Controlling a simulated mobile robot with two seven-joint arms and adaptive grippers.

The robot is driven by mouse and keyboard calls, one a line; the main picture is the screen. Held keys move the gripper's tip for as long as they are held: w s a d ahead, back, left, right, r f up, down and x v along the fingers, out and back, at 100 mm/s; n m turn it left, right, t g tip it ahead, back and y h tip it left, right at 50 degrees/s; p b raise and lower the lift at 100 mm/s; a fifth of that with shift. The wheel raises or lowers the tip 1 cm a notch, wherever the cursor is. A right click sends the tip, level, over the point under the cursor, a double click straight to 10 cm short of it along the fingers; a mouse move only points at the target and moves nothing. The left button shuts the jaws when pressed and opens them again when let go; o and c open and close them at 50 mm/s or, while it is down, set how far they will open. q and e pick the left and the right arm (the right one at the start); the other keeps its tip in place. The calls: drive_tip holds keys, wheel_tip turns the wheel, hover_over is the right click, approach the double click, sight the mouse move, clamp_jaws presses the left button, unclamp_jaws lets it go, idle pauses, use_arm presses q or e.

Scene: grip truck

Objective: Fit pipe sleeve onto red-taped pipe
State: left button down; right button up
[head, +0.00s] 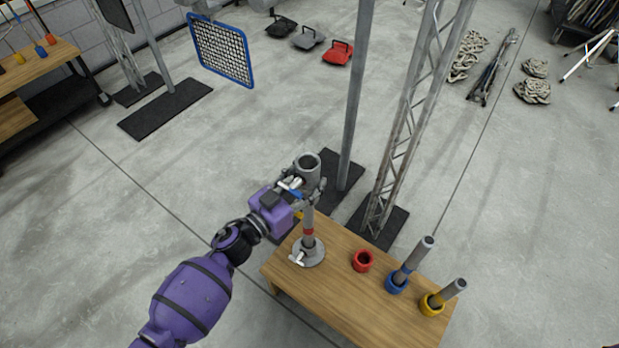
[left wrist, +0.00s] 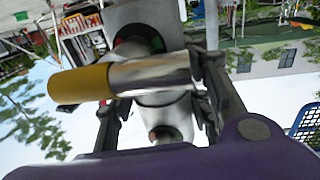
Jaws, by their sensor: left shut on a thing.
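My left gripper (head: 310,190) is shut on a grey pipe sleeve (head: 306,164) with an open top. The sleeve looks upright, above the wooden table. It also shows between the fingers in the left wrist view (left wrist: 172,117), where a metal handle with a yellow end (left wrist: 80,85) crosses in front. The sleeve is in line with the pipe's upper end in the head view. The fingers hide where they meet, so I cannot tell whether the sleeve is around the pipe.
On the wooden table (head: 330,318), a red ring holder (head: 362,261) looks empty. Grey pipes stand in a blue holder (head: 396,283) and a yellow holder (head: 431,304). A grey post (head: 356,90) and a lattice truss (head: 408,120) rise close behind the table.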

sight(310, 191)
use_arm(q)
drive_tip(key=shift+f, duration=0.2)
idle(0.4)
drive_tip(key=shift+f+b, duration=0.75)
drive_tip(key=shift+f, duration=0.05)
drive_tip(key=shift+f+b, duration=0.7)
drive_tip(key=shift+f, duration=0.2)
drive_tip(key=shift+f+b, duration=0.45)
drive_tip(key=shift+f, duration=0.15)
drive_tip(key=shift+f, duration=0.35)
drive_tip(key=c, duration=0.8)
unclamp_jaws()
drive_tip(key=shift+c, duration=0.2)
drive_tip(key=shift+f, duration=0.15)
drive_tip(key=shift+s+a, duration=0.1)
drive_tip(key=shift+s, duration=0.05)
